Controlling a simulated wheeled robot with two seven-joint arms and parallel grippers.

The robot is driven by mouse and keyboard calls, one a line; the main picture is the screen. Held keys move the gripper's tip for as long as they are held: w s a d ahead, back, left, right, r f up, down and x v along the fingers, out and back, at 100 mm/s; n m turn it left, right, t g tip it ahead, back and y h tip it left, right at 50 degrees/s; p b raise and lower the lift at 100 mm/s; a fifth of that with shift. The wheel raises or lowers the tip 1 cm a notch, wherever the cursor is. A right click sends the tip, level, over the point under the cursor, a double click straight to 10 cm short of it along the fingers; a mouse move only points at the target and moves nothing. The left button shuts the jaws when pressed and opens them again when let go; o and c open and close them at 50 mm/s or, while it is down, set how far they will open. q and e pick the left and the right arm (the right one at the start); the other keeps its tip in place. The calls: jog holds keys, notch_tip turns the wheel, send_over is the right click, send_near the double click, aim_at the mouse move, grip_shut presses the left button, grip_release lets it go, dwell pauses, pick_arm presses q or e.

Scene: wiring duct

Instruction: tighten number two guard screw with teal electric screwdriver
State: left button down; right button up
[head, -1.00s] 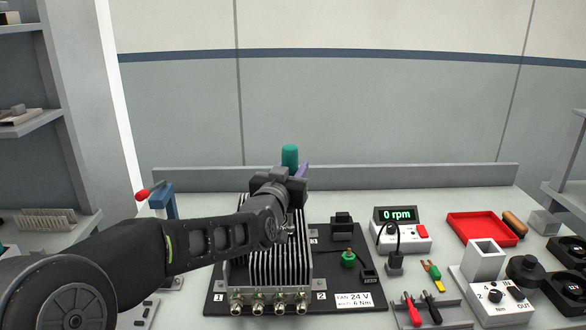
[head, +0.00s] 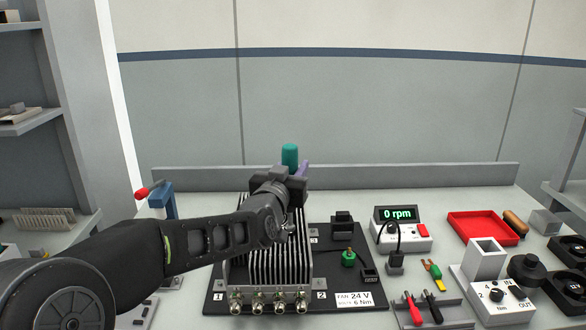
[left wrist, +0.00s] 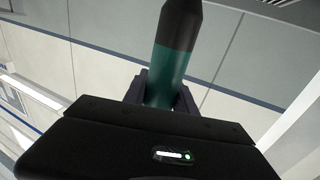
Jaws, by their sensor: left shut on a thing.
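My left gripper (head: 291,178) is shut on the teal electric screwdriver (head: 289,156), whose teal end sticks up above the jaws at the back of the finned heatsink block. In the left wrist view the teal and black screwdriver body (left wrist: 174,66) sits between the fingers (left wrist: 160,92). Its bit and the guard screw under it are hidden behind my gripper and arm. The finned block (head: 265,262) stands on a black baseplate (head: 331,268) with number labels; the label 2 (head: 319,296) is at its front right. My right gripper is out of view.
A meter reading 0 rpm (head: 401,229) stands right of the baseplate. A red-tipped blue clamp (head: 163,200) stands at the left.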

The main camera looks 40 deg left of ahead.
aim_at(292, 144)
pick_arm(q)
notch_tip(292, 144, up, 6)
jog(key=p, duration=0.3)
jog(key=shift+p, duration=0.35)
dwell(0.7)
